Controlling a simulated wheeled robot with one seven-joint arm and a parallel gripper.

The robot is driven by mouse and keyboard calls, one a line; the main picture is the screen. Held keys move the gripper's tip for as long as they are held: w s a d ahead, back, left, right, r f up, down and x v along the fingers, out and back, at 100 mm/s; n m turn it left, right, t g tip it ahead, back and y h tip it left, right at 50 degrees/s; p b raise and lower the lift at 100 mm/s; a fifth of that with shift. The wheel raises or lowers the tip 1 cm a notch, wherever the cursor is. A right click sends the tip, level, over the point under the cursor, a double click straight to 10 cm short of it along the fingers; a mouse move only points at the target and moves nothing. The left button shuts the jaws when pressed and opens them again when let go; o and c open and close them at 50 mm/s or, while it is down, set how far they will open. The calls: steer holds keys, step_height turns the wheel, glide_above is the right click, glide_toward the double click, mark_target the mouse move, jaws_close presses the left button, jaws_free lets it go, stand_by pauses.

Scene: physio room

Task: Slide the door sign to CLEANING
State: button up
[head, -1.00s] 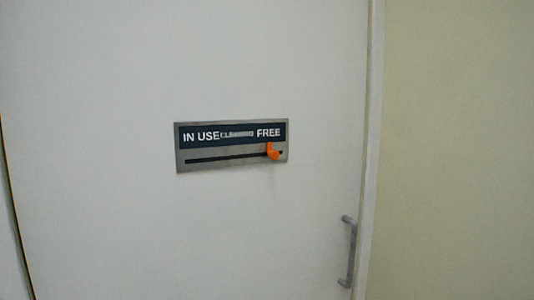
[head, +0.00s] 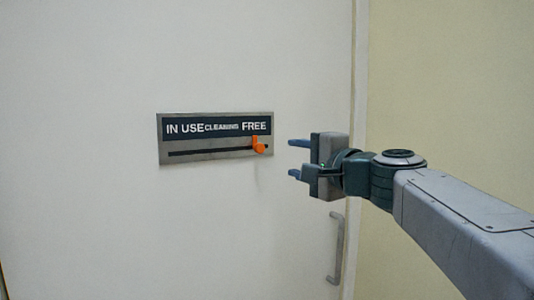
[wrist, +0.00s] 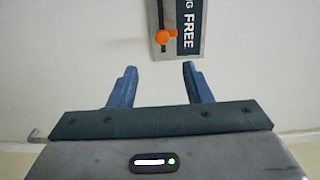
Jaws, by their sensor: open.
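The door sign (head: 163,142) is a grey metal plate on a white door, with a dark band reading IN USE, CLEANING and FREE from left to right. Below the words runs a dark slot. An orange slider tab (head: 258,146) sits near the slot's right end, under FREE. My gripper (head: 291,159) is open and empty, to the right of the sign and apart from the tab. In the wrist view, the open blue fingers (wrist: 157,78) point toward the sign, with the orange tab (wrist: 167,38) ahead of and between them.
The white door (head: 90,220) fills the left and middle. A grey bar handle (head: 336,248) stands out from it below my gripper. The door frame (head: 359,60) and a pale yellow wall (head: 450,80) are to the right.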

mark_target(261, 149)
steer(key=p+x, duration=0.1)
steer(key=x, duration=0.6)
steer(key=p+x, duration=0.2)
steer(key=x, duration=0.4)
steer(key=shift+w+a+r, duration=0.2)
steer(key=shift+w+r, duration=0.05)
steer(key=shift+w, duration=0.05)
